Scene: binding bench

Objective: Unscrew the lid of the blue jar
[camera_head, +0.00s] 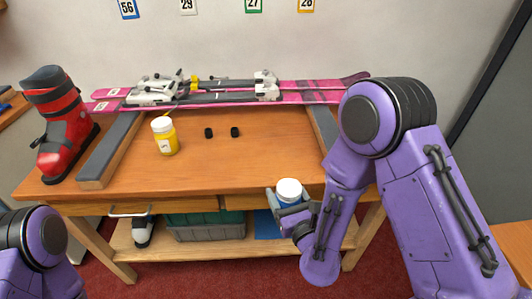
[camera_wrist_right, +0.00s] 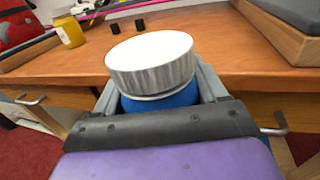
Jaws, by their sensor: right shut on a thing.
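The blue jar (camera_wrist_right: 160,100) with its white lid (camera_head: 289,189) is held upright by my right gripper (camera_head: 287,204) in front of the bench's front edge. In the right wrist view the lid (camera_wrist_right: 152,62) is large, with a flat top and a ribbed grey-white side, and it sits on the jar. The gripper's fingers lie on both sides of the blue body below the lid. The jar's lower part is hidden by the gripper. My left arm shows only at the lower left corner of the head view, and its gripper is out of view.
A wooden bench (camera_head: 240,168) carries a yellow jar (camera_head: 165,137), two small black pieces (camera_head: 221,132), pink skis (camera_head: 310,92) and a red boot (camera_head: 62,125). Wooden blocks (camera_head: 108,152) stand at the sides. A green crate (camera_head: 205,226) is on the shelf below. The bench's middle front is clear.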

